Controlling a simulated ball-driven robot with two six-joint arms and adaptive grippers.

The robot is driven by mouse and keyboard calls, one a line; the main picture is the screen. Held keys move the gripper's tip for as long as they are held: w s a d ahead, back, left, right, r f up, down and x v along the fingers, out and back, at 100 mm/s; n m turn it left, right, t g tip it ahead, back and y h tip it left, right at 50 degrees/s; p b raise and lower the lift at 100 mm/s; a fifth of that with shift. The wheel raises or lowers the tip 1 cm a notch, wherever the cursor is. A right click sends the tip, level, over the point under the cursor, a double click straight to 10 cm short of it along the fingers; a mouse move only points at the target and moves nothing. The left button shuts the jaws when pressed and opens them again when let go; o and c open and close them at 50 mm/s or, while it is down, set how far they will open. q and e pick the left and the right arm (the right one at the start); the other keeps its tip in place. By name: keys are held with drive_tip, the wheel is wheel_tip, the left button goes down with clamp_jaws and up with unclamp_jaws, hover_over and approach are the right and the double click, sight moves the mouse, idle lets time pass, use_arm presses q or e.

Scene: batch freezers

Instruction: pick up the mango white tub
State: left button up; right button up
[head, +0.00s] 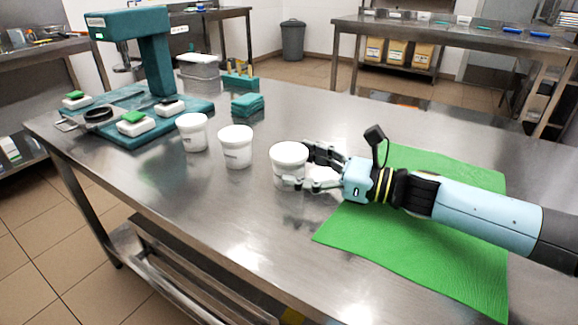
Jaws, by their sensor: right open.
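Three white tubs stand upright in a slanting row on the steel table: a left tub (193,132), a middle tub (236,147) and a right tub (288,164). Small labels show on them but are too small to read, so I cannot tell which one is mango. My right gripper (305,167) reaches in from the right, open, with its fingers at the right tub's right side. One finger is behind the tub and one is in front, low down. I cannot tell whether they touch it. My left gripper is not in view.
A green mat (420,240) lies under my right arm. The table front is clear.

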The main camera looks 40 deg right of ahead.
sight(274, 156)
drive_tip(key=x, duration=0.4)
drive_tip(key=p+x, duration=0.1)
drive_tip(key=x, duration=0.1)
drive_tip(key=shift+w+d+r, duration=0.15)
drive_tip(key=shift+w+d, duration=0.05)
drive_tip(key=shift+w, duration=0.15)
drive_tip(key=shift+w+a, duration=0.15)
drive_tip(key=shift+c, duration=0.4)
clamp_jaws()
